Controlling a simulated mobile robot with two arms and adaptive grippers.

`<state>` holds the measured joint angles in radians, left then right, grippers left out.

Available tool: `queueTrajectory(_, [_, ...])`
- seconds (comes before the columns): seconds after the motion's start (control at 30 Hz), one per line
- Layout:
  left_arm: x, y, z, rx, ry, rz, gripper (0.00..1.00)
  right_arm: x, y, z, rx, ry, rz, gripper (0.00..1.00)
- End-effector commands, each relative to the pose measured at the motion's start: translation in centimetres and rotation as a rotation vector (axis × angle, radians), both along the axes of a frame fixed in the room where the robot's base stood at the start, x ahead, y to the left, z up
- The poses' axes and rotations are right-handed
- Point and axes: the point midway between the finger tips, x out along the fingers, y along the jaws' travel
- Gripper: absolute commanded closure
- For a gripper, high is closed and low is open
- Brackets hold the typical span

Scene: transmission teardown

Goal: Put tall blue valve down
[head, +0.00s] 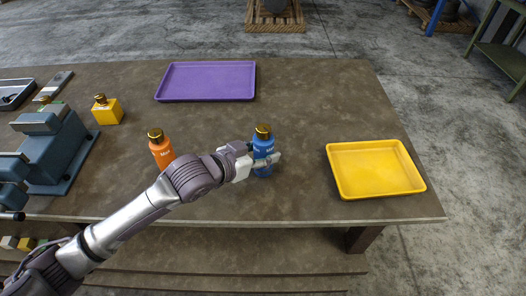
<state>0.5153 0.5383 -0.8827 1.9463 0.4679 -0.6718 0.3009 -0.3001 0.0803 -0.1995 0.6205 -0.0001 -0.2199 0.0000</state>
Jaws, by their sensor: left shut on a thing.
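The tall blue valve (263,146) is a blue cylinder with a gold cap, upright near the middle of the table in the head view. My left gripper (267,161) is shut on the tall blue valve, reaching it from the left at its middle. The fingers cover part of its body. I cannot tell whether its base touches the table. My right gripper is not in view.
A yellow tray (345,187) lies empty at the right of the table (310,100). A purple tray (205,95) lies empty at the back. An orange valve (160,152) stands behind my left arm. A yellow block valve (108,112) and a blue-grey vise-like fixture (62,155) are at the left.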

Motion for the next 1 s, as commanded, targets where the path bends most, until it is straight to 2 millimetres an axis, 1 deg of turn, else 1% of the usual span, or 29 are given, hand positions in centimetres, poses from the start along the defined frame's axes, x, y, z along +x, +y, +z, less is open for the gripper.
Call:
queueTrajectory(0.13, [0.0, -0.1, -0.5, -0.007, -0.007, -0.001, 1.0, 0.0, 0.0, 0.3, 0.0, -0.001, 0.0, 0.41])
queueTrajectory(0.37, [0.0, -0.1, -0.6, -0.006, -0.008, -0.002, 1.0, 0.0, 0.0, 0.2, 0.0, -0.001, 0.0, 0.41])
queueTrajectory(0.5, [0.0, -0.1, -0.9, -0.005, -0.007, -0.002, 1.0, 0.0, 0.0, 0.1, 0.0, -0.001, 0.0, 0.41])
queueTrajectory(0.53, [0.0, -0.1, -1.2, -0.001, -0.002, -0.001, 0.45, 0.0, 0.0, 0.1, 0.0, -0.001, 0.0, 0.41])
queueTrajectory(0.63, [0.0, -0.1, -1.2, -0.001, -0.002, -0.001, 0.29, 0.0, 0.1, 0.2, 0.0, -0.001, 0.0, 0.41])
queueTrajectory(0.67, [0.0, -0.1, -1.2, -0.001, -0.002, -0.001, 0.25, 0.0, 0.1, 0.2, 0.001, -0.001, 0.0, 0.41])
queueTrajectory(0.93, [0.0, -0.1, -1.1, -0.001, -0.002, -0.001, 0.25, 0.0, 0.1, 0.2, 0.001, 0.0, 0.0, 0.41])
queueTrajectory(1.0, [0.0, -0.1, -0.9, -0.001, -0.003, -0.002, 0.25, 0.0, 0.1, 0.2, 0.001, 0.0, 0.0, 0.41])
